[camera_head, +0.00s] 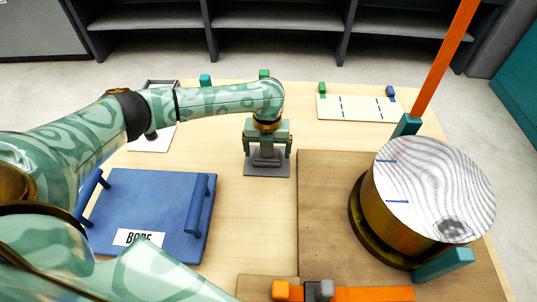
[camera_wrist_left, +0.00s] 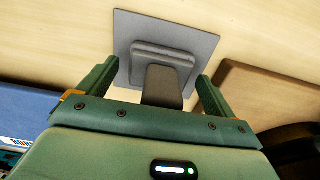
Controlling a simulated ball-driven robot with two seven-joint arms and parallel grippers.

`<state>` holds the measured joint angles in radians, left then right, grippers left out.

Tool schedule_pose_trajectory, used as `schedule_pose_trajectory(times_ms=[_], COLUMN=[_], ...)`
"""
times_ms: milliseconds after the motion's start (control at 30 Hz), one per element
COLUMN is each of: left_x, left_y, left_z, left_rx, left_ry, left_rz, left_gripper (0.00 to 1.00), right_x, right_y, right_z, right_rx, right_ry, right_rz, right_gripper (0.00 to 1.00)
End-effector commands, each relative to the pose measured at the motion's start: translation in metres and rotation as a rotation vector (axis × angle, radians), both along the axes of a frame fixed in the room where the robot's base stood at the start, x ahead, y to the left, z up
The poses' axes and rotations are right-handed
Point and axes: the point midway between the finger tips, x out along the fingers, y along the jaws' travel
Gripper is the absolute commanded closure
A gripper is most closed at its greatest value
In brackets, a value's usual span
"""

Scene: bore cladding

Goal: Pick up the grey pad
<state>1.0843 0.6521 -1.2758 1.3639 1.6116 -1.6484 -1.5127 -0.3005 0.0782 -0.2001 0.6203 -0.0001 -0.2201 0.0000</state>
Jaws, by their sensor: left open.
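The grey pad (camera_head: 254,170) lies flat on the wooden table, near the middle of the head view. It is a square plate with a raised ridged grip on top. My left gripper (camera_head: 267,152) is right above it, pointing down, with its fingers apart. In the left wrist view the pad (camera_wrist_left: 203,43) lies beyond the fingers of the gripper (camera_wrist_left: 158,76), and its raised grip lies between their lines. I see a gap on each side and no contact. My right gripper is not in view.
A blue tray-like box (camera_head: 150,205) with handles stands at left. A brown board (camera_head: 320,215) at right bears a large round drum (camera_head: 435,190) with teal clamps. An orange bar (camera_head: 445,55) rises behind it. A white marked panel (camera_head: 358,107) lies at the back.

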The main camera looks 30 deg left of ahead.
Motion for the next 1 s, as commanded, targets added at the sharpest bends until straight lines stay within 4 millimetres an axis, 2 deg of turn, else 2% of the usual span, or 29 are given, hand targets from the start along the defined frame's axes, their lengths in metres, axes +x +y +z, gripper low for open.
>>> schedule_pose_trajectory(times_ms=[133,300,367,400,633,767,900,1000], left_x=[0.000,0.000,0.000,0.000,0.000,0.001,0.001,-0.015], left_y=[0.000,0.000,0.000,0.000,0.000,0.000,0.000,0.001], left_z=[0.002,0.003,0.002,0.003,0.004,0.014,0.039,0.062], left_rx=[0.000,0.000,0.000,0.000,0.000,0.000,-0.001,-0.001], left_ry=[-0.002,-0.001,-0.001,-0.002,-0.002,-0.004,-0.008,-0.008], left_rz=[0.000,0.000,0.000,0.000,0.000,0.000,0.001,-0.002], left_gripper=[0.09,0.56,0.73,0.76,0.76,0.76,0.76,0.76], right_x=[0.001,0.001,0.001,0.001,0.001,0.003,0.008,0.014], right_y=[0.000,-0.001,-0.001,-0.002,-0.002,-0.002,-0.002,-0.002], right_z=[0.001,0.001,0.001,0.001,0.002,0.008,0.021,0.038], right_rx=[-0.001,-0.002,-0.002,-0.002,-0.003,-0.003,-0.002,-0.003], right_ry=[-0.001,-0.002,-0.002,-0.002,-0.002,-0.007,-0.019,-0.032], right_rz=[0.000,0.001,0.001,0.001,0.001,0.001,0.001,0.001], right_gripper=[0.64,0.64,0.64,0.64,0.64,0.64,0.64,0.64])
